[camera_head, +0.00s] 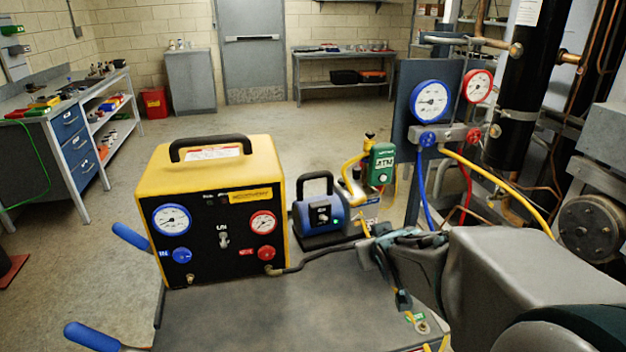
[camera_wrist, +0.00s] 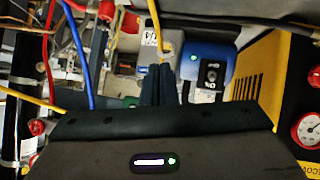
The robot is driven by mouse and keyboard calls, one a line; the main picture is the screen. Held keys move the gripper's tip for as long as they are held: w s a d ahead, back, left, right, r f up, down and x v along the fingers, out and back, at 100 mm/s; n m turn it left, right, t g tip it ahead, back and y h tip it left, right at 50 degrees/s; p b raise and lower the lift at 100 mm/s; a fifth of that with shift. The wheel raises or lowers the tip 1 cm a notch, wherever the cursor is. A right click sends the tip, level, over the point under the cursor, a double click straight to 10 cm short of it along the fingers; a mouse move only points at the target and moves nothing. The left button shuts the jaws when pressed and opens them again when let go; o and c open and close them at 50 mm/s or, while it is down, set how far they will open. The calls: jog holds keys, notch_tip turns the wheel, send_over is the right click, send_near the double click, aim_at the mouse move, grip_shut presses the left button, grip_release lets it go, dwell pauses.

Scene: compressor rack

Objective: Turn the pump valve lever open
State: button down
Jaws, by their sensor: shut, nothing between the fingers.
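I cannot clearly pick out the valve lever among these fittings. My gripper (camera_head: 364,246) is just in front of and right of the pump. In the wrist view its dark fingers (camera_wrist: 157,68) are together and empty, with the yellow hose (camera_wrist: 154,15) beyond them. Whether they touch anything is unclear.
The yellow recovery unit (camera_head: 217,210) stands on the cart (camera_head: 250,318), with a black hose running toward the gripper. Gauges (camera_head: 431,101) and blue, red and yellow hoses hang at right, near the compressor rack's pipes. The floor behind is mostly clear.

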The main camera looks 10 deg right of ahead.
jog(key=w+d+r+n+t+y, duration=0.1)
jog(key=w+d+r+n+t, duration=0.1)
jog(key=w+r+t, duration=0.15)
jog(key=r+n+t+y, duration=0.1)
jog(key=n+t+y, duration=0.1)
jog(key=t+y, duration=0.15)
send_over(360, 203)
jog(key=s+a, duration=0.2)
jog(key=s, duration=0.2)
jog(key=shift+w+d+f, duration=0.2)
jog(key=shift+w+f, duration=0.1)
jog(key=shift+f, duration=0.3)
jog(key=shift+w+d+f, duration=0.2)
jog(key=shift+w+f, duration=0.15)
jog(key=shift+f, duration=0.25)
jog(key=shift+w+d+f, duration=0.2)
jog(key=shift+w+f, duration=0.1)
jog(key=shift+f, duration=0.3)
jog(key=shift+f, duration=0.1)
jog(key=shift+f+b, duration=0.15)
jog(key=shift+b, duration=0.2)
